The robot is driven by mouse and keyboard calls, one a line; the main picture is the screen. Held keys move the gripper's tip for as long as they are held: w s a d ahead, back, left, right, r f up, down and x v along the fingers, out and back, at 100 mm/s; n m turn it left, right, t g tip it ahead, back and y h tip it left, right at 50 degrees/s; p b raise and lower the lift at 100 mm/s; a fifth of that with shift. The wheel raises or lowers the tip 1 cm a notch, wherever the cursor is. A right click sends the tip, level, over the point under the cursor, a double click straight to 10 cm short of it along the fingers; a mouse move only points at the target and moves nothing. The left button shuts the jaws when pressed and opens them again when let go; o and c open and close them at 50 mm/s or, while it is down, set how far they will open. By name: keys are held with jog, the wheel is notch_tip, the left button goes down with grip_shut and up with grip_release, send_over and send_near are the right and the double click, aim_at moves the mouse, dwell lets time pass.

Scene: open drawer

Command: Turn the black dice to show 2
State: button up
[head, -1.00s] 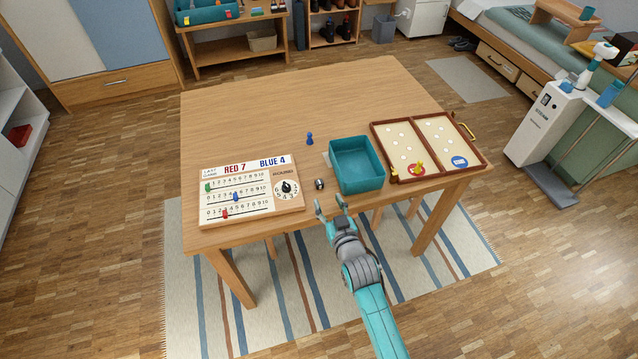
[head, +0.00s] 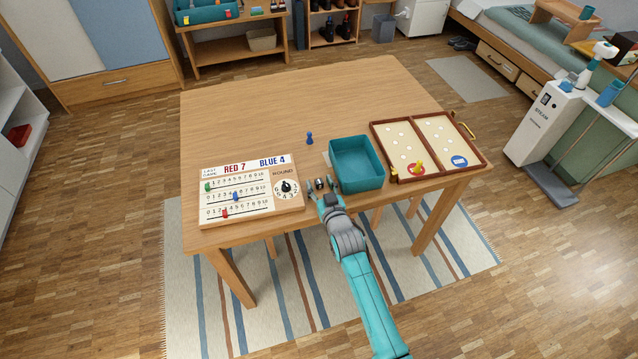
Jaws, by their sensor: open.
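The black dice (head: 320,183) is a small dark cube on the wooden table, between the scoreboard and the teal tray. Its face is too small to read. My gripper (head: 322,186) is open at the table's front edge, with its fingertips on either side of the dice. I cannot tell whether the fingers touch it. My gripper partly hides the dice.
A scoreboard (head: 217,193) with pegs and a round dial (head: 287,188) lies to the left. A teal tray (head: 377,182) stands close on the right, beside an open game case (head: 432,178). A blue pawn (head: 309,138) stands behind. The table's back (head: 270,105) is clear.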

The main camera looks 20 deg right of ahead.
jog(key=c, duration=0.9)
